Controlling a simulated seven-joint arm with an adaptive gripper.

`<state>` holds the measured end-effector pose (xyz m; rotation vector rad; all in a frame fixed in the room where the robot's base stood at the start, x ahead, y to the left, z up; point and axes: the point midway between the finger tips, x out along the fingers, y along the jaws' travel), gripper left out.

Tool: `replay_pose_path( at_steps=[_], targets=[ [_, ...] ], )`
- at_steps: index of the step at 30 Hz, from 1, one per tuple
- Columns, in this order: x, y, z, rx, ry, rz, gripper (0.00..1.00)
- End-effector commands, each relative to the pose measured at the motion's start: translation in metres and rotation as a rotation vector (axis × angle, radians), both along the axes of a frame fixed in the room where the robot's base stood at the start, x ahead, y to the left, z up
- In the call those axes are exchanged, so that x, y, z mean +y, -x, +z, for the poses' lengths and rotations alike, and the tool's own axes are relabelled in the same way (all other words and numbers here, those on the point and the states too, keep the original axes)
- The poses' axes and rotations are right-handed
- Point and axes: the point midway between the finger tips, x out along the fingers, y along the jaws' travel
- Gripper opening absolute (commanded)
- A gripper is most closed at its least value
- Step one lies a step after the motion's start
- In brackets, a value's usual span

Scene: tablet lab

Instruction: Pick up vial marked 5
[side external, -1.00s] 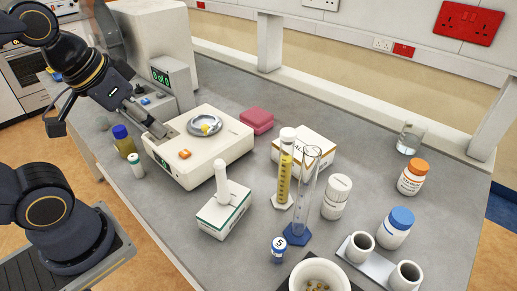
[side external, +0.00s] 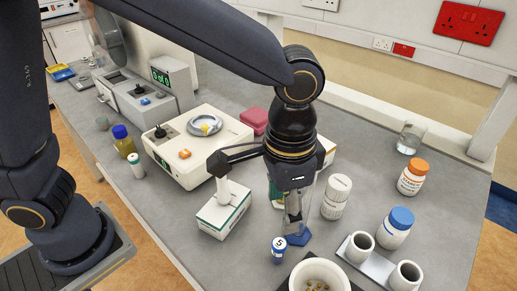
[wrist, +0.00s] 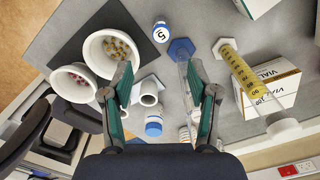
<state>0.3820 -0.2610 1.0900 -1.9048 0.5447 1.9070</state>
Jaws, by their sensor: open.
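The vial marked 5 (side external: 279,251) is small, with a blue cap whose white top bears the number 5. It stands on the grey bench, between the white bowl and the blue foot of the glass cylinder. My gripper (side external: 293,215) is above the bench behind the vial, in front of the cylinders, and hides much of them. In the wrist view the vial (wrist: 161,33) lies beyond the fingertips, roughly centred between them. My gripper (wrist: 161,68) is open, its green-edged fingers spread, with nothing held between them.
The clear cylinder with a blue foot (wrist: 180,48) stands close beside the vial. A yellow-filled cylinder (wrist: 240,75) and a white carton (wrist: 275,88) are farther right. A white bowl (wrist: 112,45) on a dark mat is on the other side. A white bottle (side external: 336,197) stands nearby.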

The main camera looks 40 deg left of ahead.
Motion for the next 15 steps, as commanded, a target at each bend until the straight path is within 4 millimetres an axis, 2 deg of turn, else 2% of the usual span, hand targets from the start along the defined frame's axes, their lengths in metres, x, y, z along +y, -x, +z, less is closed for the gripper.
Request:
replay_pose_path(
  at_steps=[3, 9, 15],
  targets=[
    [0.001, 0.001, -0.030, 0.005, -0.005, -0.001, 0.60],
    [0.001, 0.000, -0.072, 0.003, -0.003, 0.000, 0.60],
    [0.001, 0.000, -0.090, 0.000, 0.000, 0.001, 0.60]
  ],
)
